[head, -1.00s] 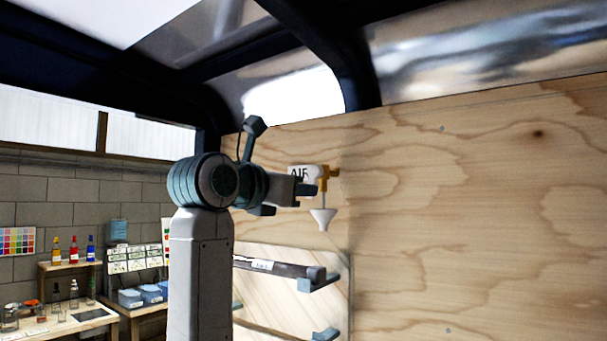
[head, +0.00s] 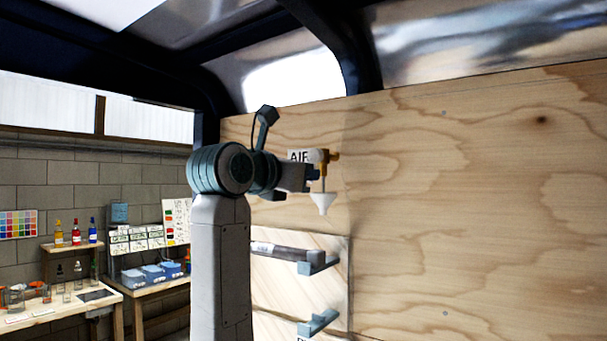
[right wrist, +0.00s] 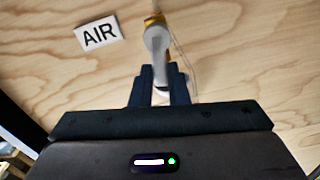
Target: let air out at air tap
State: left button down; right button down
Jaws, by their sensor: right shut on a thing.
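The air tap (head: 325,158) is a brass fitting on the plywood wall, beside a white "AIR" label (head: 298,156). A pale funnel (head: 323,203) hangs below it on a thin stem. My right gripper (head: 313,174) is at the tap, just under the label. In the right wrist view, its dark fingers (right wrist: 160,88) are shut around a grey-white part (right wrist: 157,42) below the brass fitting (right wrist: 154,20). The fingers hide the lower end of this part. The "AIR" label (right wrist: 99,33) is to its left. My left gripper is not in view.
Below the tap, a dark tube (head: 285,251) rests on a blue-grey bracket (head: 318,265), with another bracket (head: 318,323) lower down. The plywood wall (head: 480,210) to the right is bare. Benches with bottles and blue bins (head: 152,273) stand at the far left.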

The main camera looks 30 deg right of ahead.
jog(key=shift+m, duration=0.3)
jog(key=shift+w+a+r+m+b, duration=0.2)
jog(key=shift+w+r+m, duration=0.3)
jog(key=shift+m, duration=2.05)
jog(key=shift+w+a+r+m+b, duration=0.15)
jog(key=shift+w+r+m, duration=0.35)
jog(key=shift+m, duration=2)
jog(key=shift+w+a+r+m+b, duration=0.1)
jog(key=shift+w+a+r+m, duration=0.4)
jog(key=shift+m, duration=2.05)
jog(key=shift+s+d+r, duration=0.2)
jog(key=shift+d, duration=0.1)
jog(key=c, duration=1.4)
grip_release()
